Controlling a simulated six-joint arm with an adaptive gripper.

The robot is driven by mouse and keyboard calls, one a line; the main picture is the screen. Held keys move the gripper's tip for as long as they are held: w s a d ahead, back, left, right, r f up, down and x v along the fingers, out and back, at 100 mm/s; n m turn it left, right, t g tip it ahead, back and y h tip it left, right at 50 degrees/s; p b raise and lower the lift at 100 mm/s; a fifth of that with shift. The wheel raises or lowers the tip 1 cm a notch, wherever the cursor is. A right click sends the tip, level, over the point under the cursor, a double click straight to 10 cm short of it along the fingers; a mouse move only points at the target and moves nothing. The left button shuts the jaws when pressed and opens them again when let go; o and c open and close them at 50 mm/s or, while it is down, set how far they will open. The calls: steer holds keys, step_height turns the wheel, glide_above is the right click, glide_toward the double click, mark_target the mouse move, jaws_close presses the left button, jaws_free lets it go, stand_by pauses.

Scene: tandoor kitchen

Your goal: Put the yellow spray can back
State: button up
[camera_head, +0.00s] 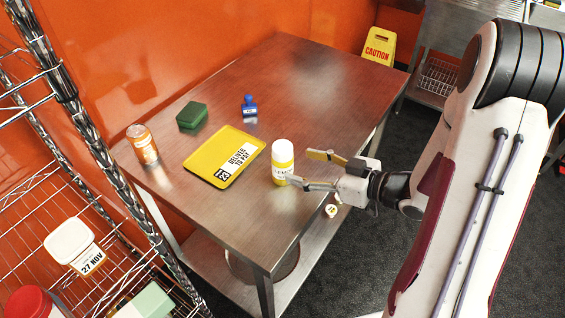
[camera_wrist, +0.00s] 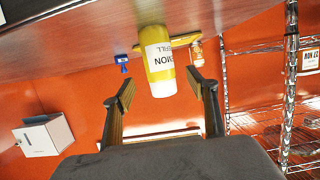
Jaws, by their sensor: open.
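The yellow spray can (camera_head: 282,161), with a white top and a white label, stands upright on the steel table near its front edge. Just left of it lies a yellow sign plate (camera_head: 222,157) reading "DELIVER TO PDY". My gripper (camera_head: 303,170) is open at the can's right side, its fingers pointing at the can. In the wrist view the can (camera_wrist: 158,62) shows ahead, between the lines of the two open fingers (camera_wrist: 166,88). I cannot tell whether a fingertip touches it.
On the steel table (camera_head: 310,85) are an orange-labelled jar (camera_head: 142,145), a green block (camera_head: 192,116) and a blue stamp-like item (camera_head: 249,105). A wire rack (camera_head: 110,190) stands at left. A yellow caution sign (camera_head: 379,47) is behind. The table's far half is clear.

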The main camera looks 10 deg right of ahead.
mark_target(292, 161)
steer(key=shift+x, duration=1)
steer(key=shift+x, duration=2.6)
steer(key=shift+r, duration=0.1)
steer(key=c, duration=1.5)
steer(key=shift+r, duration=0.15)
steer(key=shift+r, duration=4.9)
